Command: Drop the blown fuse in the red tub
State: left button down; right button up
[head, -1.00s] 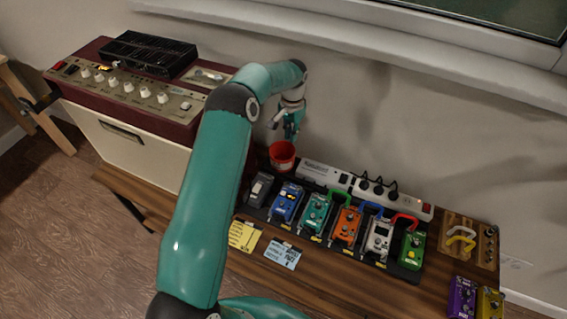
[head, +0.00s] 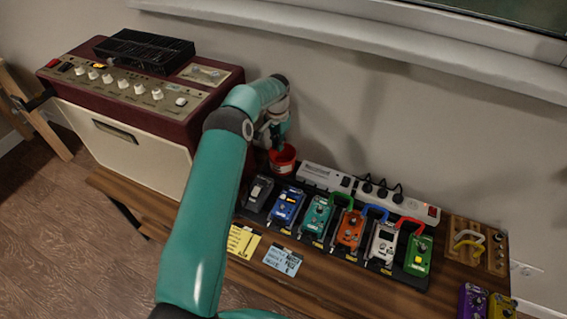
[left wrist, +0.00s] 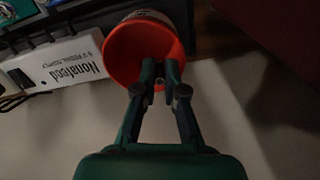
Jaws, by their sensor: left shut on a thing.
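The red tub (head: 284,163) stands on the wooden bench top, at the left end of the pedal row and close to the wall. In the left wrist view the tub's open mouth (left wrist: 117,56) faces the camera. My left gripper (head: 279,143) is right at the tub, pointing down. In the left wrist view its fingertips (left wrist: 159,76) are close together over the tub's mouth, near one side of the rim. They are shut on the fuse (left wrist: 158,86), of which only a small pale bit shows between the tips. My right gripper is not in view.
A white power strip (head: 325,177) lies right of the tub, with a row of pedals (head: 349,228) in front. The maroon and cream amplifier (head: 140,140) stands at the left. Yellow (head: 242,241) and blue (head: 282,260) cards lie at the front.

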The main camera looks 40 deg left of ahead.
pick_arm(q)
jog(key=c, duration=1.2)
grip_release()
jog(key=shift+r, duration=0.1)
notch_tip(320, 180, up, 12)
jog(key=shift+f, duration=0.15)
